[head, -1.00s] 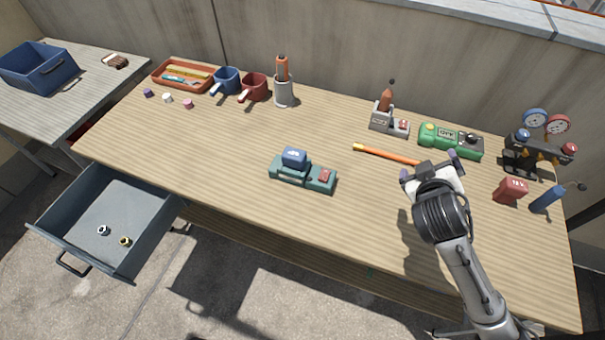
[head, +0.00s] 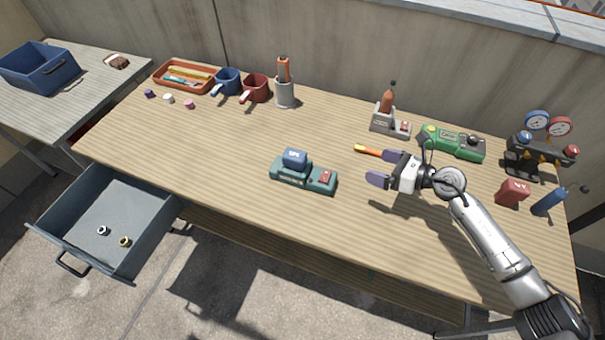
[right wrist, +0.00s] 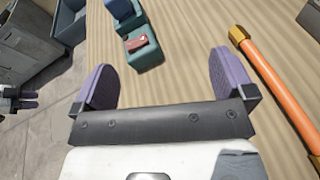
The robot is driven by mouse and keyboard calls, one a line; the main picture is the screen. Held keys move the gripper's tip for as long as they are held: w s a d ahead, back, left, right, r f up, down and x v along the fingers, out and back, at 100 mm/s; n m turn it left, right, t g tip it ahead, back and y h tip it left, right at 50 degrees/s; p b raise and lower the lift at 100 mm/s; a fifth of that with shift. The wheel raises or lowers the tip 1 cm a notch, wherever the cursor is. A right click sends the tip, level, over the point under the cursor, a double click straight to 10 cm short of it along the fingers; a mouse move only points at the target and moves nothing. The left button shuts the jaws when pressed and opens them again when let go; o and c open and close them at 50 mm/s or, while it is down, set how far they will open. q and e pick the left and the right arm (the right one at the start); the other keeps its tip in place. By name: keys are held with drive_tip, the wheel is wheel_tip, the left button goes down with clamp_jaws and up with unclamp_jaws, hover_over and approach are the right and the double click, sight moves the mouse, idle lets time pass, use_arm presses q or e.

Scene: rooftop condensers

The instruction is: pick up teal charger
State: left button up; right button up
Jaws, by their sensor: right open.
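The teal charger (head: 303,178) sits on the wooden workbench left of my right gripper, with a blue battery (head: 294,157) seated upright in it and a small red part (head: 325,177) on its right end. My right gripper (head: 374,168) is open and empty above the bench, its purple fingers pointing left toward the charger, with a clear gap between them. In the right wrist view the charger (right wrist: 146,58) shows ahead, beyond the two spread fingers. What seems to be my left gripper (right wrist: 30,99) is at the left edge there, too small to judge.
An orange-handled tool (head: 369,149) lies beside my right gripper's upper finger. A grey stand (head: 385,125), a green device (head: 452,142), a red block (head: 512,193) and a gauge set (head: 535,155) stand to the right. An open drawer (head: 130,215) juts out front left. Bench around the charger is clear.

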sight(330, 180)
drive_tip(key=s+n+g, duration=0.1)
drive_tip(key=s+f+n+g, duration=0.1)
drive_tip(key=s+a+f+n+g, duration=0.1)
drive_tip(key=n, duration=0.1)
drive_tip(key=shift+s+g, duration=0.15)
drive_tip(key=shift+g, duration=0.15)
drive_tip(key=shift+a+n, duration=0.2)
drive_tip(key=shift+n, duration=0.1)
drive_tip(key=b+x, duration=0.1)
drive_tip(key=x, duration=0.7)
drive_tip(key=shift+a, duration=0.1)
drive_tip(key=b+x, duration=0.1)
drive_tip(key=x, duration=0.3)
drive_tip(key=shift+f+b, duration=0.3)
drive_tip(key=shift+b, duration=0.1)
drive_tip(key=shift+w+a+f, duration=0.1)
drive_tip(key=shift+w+a, duration=0.25)
drive_tip(key=shift+a, duration=0.05)
